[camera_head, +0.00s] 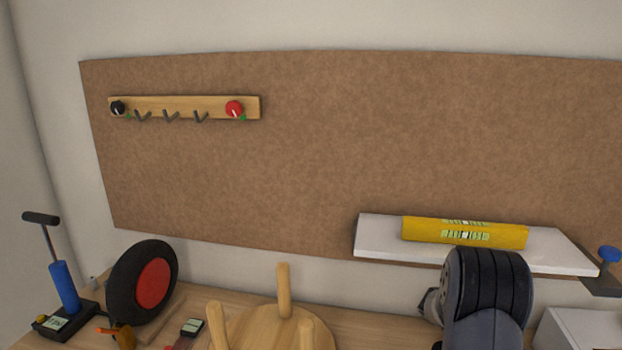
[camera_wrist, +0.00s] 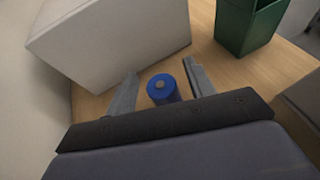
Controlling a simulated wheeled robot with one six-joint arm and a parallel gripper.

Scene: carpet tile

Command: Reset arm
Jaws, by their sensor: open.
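My gripper (camera_wrist: 160,68) shows in the wrist view with its two grey fingers spread apart. A blue round-topped object (camera_wrist: 162,88) shows between the fingers. I cannot tell whether it stands between them or lies beyond them; no finger is seen pressing on it. In the head view my dark arm (camera_head: 486,300) rises at the lower right, in front of the shelf, and its gripper end is not seen there.
A white box (camera_wrist: 110,35) and a green bin (camera_wrist: 245,25) stand near my gripper. A white shelf (camera_head: 375,235) holds a yellow tube (camera_head: 465,233). A wooden stool (camera_head: 260,325), a wheel (camera_head: 152,283) and a pump (camera_head: 62,285) stand at the left.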

